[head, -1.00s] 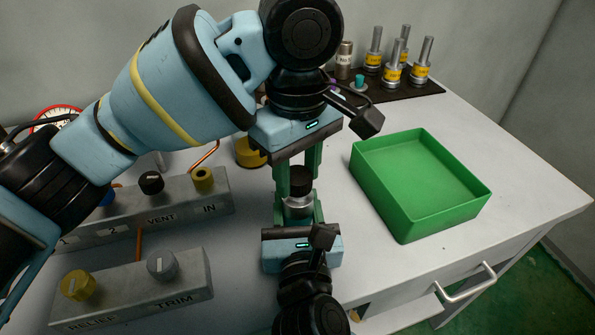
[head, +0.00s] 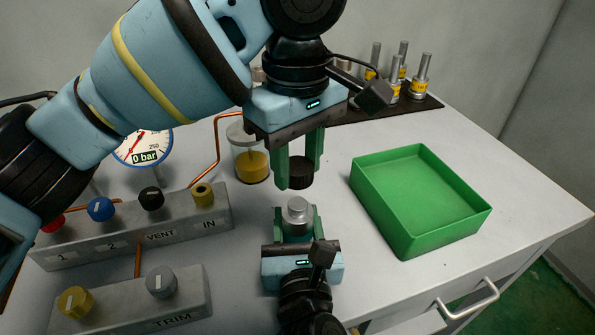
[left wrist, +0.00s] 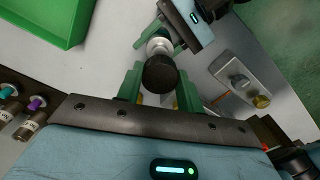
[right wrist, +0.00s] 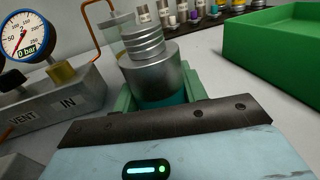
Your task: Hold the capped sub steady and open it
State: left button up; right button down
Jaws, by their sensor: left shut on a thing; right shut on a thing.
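My left gripper (head: 300,170) is shut on a black cap (head: 300,172) and holds it in the air above the sub. The cap also shows between the green fingers in the left wrist view (left wrist: 160,74). My right gripper (head: 297,232) is shut on the silver sub (head: 298,212), which stands upright with its top bare. In the right wrist view the sub (right wrist: 150,62) shows a stepped, threaded-looking neck and no cap. A clear gap shows between cap and sub in the head view.
An empty green tray (head: 425,200) sits to the right. A grey valve block (head: 135,228), a gauge reading 0 bar (head: 142,146) and a jar with yellow contents (head: 248,160) are at the left. Several yellow-banded posts (head: 418,78) stand on a dark mat behind.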

jog(key=c, duration=0.7)
grip_release()
jog(key=shift+s, duration=0.15)
jog(key=s, duration=0.8)
jog(key=s+d+b, duration=0.1)
jog(key=s, duration=0.2)
jog(key=shift+s, duration=0.4)
